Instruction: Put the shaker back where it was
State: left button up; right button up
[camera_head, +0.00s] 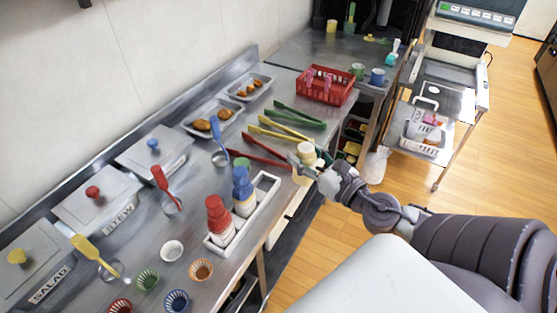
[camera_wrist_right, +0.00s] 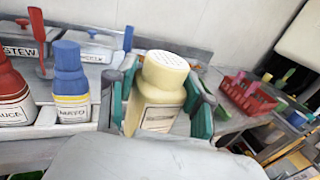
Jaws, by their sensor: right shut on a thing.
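A cream shaker (camera_head: 306,153) with a perforated top is in my right gripper (camera_head: 309,172), near the counter's front edge. In the right wrist view the shaker (camera_wrist_right: 158,95) stands upright between the green-padded fingers (camera_wrist_right: 160,105), its label partly hidden. A white rack (camera_head: 262,190) to its left holds a red sauce bottle (camera_head: 219,218) and a blue-capped mayo bottle (camera_head: 243,192). A green top (camera_head: 241,163) shows behind the mayo bottle. My left gripper is not in view.
Red, yellow and green tongs (camera_head: 298,116) lie behind the shaker. A red basket (camera_head: 325,88) stands farther back. Lidded containers (camera_head: 97,193), ladles and small paper cups (camera_head: 201,270) fill the left counter. A cart (camera_head: 455,115) stands at the right.

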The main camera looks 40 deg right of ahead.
jog(key=w+a+f, duration=0.1)
jog(key=w+f, duration=0.2)
jog(key=w+a+f+b, duration=0.1)
jog(key=w+a+f, duration=0.1)
jog(key=w+f, duration=0.2)
jog(key=w+a+f, duration=0.1)
jog(key=w+f, duration=0.2)
jog(key=shift+w+a+f, duration=0.15)
jog(key=shift+a+f, duration=0.1)
jog(key=shift+a, duration=0.05)
jog(key=shift+f+b, duration=0.1)
jog(key=shift+b, duration=0.2)
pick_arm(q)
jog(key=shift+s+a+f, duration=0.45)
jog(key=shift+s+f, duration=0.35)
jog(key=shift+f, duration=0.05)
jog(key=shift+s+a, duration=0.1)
